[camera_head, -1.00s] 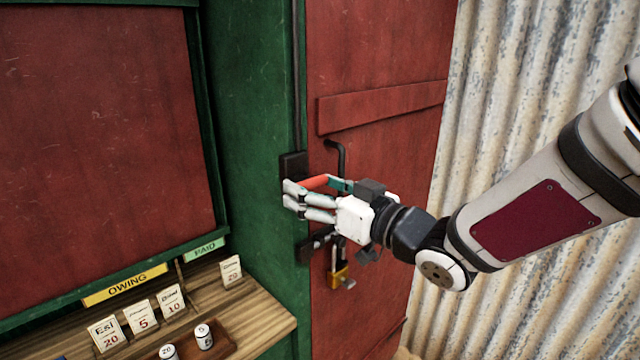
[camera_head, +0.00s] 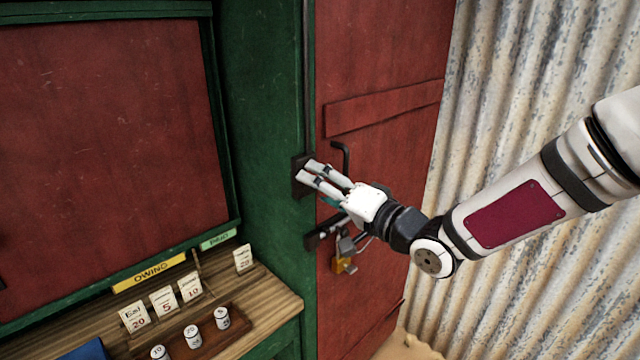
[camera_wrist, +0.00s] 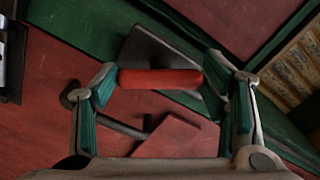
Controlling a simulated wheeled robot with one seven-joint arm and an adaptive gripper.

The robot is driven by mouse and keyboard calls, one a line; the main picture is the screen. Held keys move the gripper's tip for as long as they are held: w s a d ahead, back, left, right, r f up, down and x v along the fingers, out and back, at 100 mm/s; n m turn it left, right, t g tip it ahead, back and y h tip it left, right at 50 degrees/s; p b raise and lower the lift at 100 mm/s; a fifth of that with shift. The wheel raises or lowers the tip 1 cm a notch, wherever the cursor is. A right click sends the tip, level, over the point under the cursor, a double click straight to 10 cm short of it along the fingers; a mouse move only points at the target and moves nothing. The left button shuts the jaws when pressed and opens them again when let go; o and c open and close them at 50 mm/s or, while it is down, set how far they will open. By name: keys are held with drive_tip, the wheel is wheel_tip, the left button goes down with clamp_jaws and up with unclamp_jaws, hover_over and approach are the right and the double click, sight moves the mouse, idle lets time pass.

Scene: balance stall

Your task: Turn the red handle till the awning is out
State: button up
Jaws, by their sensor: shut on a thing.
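The red handle (camera_wrist: 160,79) lies between the fingers of my gripper (camera_wrist: 158,73) in the wrist view, its ends toward the two green-padded fingers. My gripper is shut on it. In the head view my gripper (camera_head: 311,173) is at the dark mounting plate (camera_head: 299,178) on the green post, and its fingers hide the handle. The plate also shows behind the handle in the wrist view (camera_wrist: 155,50). The awning cannot be made out in either view.
A red door (camera_head: 385,60) with a dark bent bar (camera_head: 343,153), a latch and a brass padlock (camera_head: 344,265) is close to my gripper. A wooden counter (camera_head: 265,300) with price cards and small cylinders is at lower left. Corrugated metal (camera_head: 540,80) is at right.

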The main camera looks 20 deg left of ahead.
drive_tip(key=m+p, duration=0.1)
drive_tip(key=m, duration=1.1)
drive_tip(key=shift+r+p, duration=0.15)
drive_tip(key=shift+p, duration=0.25)
drive_tip(key=shift+m, duration=0.3)
drive_tip(key=o, duration=1.1)
drive_tip(key=shift+o, duration=0.2)
drive_tip(key=v, duration=1.2)
